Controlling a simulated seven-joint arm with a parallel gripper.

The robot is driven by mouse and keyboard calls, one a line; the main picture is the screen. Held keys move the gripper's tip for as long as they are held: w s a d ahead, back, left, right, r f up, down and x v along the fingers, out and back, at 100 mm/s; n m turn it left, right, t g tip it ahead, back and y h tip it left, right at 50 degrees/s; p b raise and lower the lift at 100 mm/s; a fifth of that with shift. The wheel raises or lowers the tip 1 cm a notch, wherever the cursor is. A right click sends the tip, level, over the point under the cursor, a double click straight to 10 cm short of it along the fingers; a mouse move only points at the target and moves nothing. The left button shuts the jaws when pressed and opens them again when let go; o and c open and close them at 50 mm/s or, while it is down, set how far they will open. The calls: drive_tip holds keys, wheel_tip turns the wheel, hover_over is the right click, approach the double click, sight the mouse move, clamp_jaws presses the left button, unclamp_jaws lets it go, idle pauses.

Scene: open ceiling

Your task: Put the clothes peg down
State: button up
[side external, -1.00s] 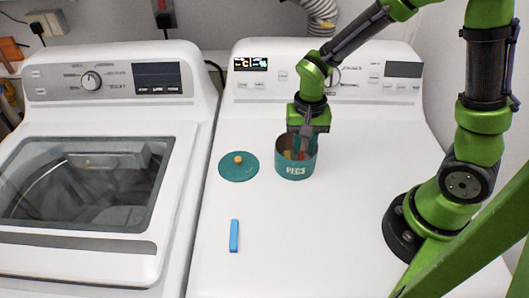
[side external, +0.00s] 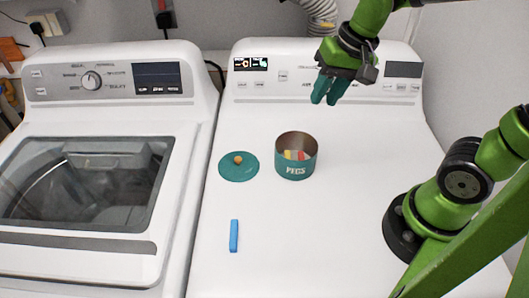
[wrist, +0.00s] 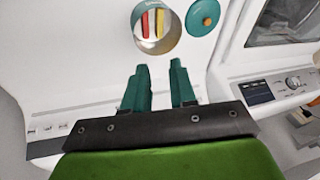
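The teal tin (side external: 295,171), marked PEGS, stands open on the white machine top. Red, yellow and pale pegs (side external: 296,155) lie inside it; the wrist view shows a red peg (wrist: 145,25) and a yellow peg (wrist: 160,24) in the tin (wrist: 139,42). A blue bar, which looks like a peg (side external: 234,236), lies on the machine top in front of the tin. My gripper (side external: 325,99) is raised behind and right of the tin, clear of it. In the wrist view its teal fingers (wrist: 158,67) are apart with nothing between them.
The teal lid (side external: 238,172) with an orange knob lies left of the tin. The raised control panel (side external: 270,75) runs along the back, near my gripper. A washer (side external: 90,180) stands on the left.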

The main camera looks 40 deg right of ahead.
drive_tip(key=s+r+n+t, duration=0.2)
drive_tip(key=s, duration=0.1)
drive_tip(key=s+r+t, duration=0.1)
drive_tip(key=t, duration=0.1)
drive_tip(key=shift+s+n+y, duration=0.2)
drive_tip(key=shift+n+y, duration=0.2)
